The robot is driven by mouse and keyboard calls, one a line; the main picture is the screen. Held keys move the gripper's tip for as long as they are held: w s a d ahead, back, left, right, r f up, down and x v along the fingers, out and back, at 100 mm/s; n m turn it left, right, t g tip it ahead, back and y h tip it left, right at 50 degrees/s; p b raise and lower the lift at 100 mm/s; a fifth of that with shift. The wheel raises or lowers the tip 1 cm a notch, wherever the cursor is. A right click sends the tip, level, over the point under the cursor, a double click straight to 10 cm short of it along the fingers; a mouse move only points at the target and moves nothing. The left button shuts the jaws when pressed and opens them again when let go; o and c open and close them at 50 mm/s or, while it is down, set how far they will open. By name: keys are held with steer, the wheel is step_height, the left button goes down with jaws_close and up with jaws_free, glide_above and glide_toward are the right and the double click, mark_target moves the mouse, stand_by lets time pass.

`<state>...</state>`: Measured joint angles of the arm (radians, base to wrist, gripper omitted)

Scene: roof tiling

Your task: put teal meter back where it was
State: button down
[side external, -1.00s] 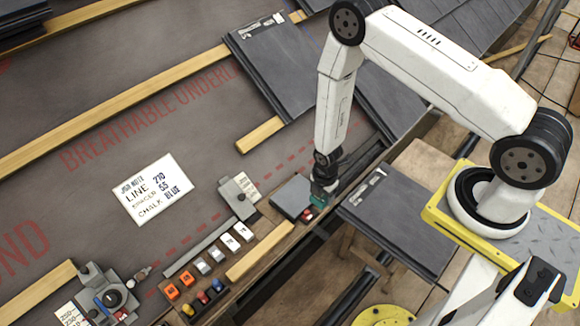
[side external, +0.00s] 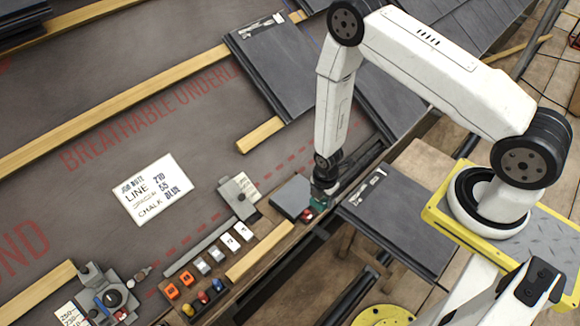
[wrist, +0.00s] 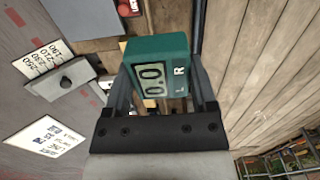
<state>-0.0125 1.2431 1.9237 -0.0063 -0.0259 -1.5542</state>
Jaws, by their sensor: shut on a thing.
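The teal meter (wrist: 160,65) is a small box with a grey display reading 0.0 and the letters L and R. My gripper (wrist: 165,90) is shut on it, one finger on each side, in the wrist view. In the side view the meter (side external: 319,204) shows only as a small teal patch under my gripper (side external: 322,192), at the right end of the wooden tray (side external: 262,250). I cannot tell whether the meter touches the surface below.
A dark grey slab (side external: 291,197) and a small red item (side external: 307,214) lie close left of my gripper. A slate tile (side external: 400,225) lies to the right. A grey gauge block (side external: 238,197), a job note (side external: 153,190) and several coloured blocks (side external: 188,280) are further left.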

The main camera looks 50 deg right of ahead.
steer(key=a+f, duration=0.2)
steer(key=a, duration=0.5)
steer(key=shift+a+f, duration=0.25)
steer(key=shift+a, duration=0.05)
steer(key=w+f, duration=0.1)
steer(key=w, duration=0.2)
steer(key=w+a+f, duration=0.1)
steer(key=w, duration=0.1)
steer(key=w+f, duration=0.2)
steer(key=w, duration=0.1)
steer(key=shift+w+a, duration=0.25)
steer(key=shift+w, duration=0.05)
glide_above(268, 223)
steer(key=shift+s+f, duration=0.15)
steer(key=shift+f, duration=1.15)
steer(key=shift+s+f, duration=0.1)
steer(key=shift+f, duration=1.2)
steer(key=shift+w+f, duration=0.25)
steer(key=shift+f, duration=1.6)
steer(key=shift+f, duration=0.1)
